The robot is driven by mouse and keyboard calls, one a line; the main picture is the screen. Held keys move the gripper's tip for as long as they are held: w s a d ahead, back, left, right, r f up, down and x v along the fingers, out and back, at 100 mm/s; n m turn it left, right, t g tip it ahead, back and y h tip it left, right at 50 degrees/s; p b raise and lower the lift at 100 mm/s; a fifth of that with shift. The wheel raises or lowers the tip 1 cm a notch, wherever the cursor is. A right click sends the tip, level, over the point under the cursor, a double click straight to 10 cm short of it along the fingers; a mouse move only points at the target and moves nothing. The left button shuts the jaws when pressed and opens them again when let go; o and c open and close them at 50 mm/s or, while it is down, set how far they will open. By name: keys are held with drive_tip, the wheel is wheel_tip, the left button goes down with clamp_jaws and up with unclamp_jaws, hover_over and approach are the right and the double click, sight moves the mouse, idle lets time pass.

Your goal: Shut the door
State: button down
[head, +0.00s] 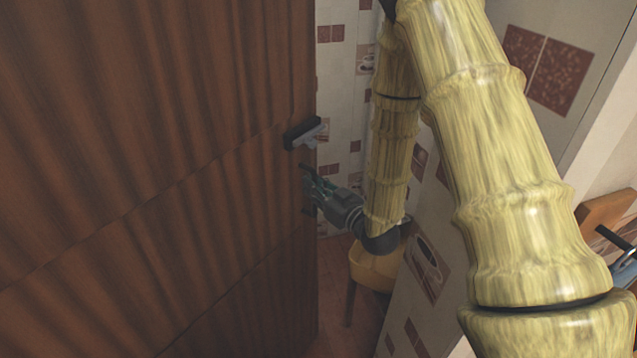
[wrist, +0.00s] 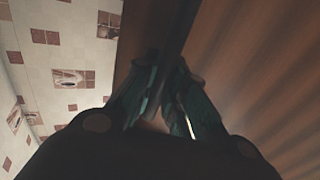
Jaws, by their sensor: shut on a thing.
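The door (head: 150,170) is a large brown wooden panel filling the left of the head view, with its free edge near the middle. A dark handle (head: 302,133) is on it near that edge. My gripper (head: 310,187) is at the free edge, a little below the handle. In the wrist view the teal fingers of my gripper (wrist: 162,115) are closed in on the edge of the brown door (wrist: 245,60). The exact contact is dark and partly hidden by the fingers.
A tiled wall (head: 340,110) stands behind the door edge. A yellow seat-like thing (head: 372,268) with a brown leg is low behind my gripper. A white wall end (head: 605,135) and a brown panel with a dark handle (head: 612,238) are at the right.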

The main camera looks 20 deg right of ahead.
sight(300, 148)
drive_tip(key=c, duration=1.5)
unclamp_jaws()
drive_tip(key=shift+s+a+f, duration=0.15)
drive_tip(key=shift+s, duration=0.2)
drive_tip(key=shift+o, duration=0.2)
drive_tip(key=shift+w, duration=0.1)
drive_tip(key=r, duration=0.8)
drive_tip(key=shift+a+r, duration=0.2)
drive_tip(key=shift+d+r, duration=0.15)
drive_tip(key=shift+r, duration=0.45)
drive_tip(key=shift+w+d+r, duration=0.1)
drive_tip(key=shift+d+r, duration=0.05)
drive_tip(key=shift+d, duration=0.05)
drive_tip(key=shift+a+r, duration=0.15)
drive_tip(key=shift+a, duration=0.15)
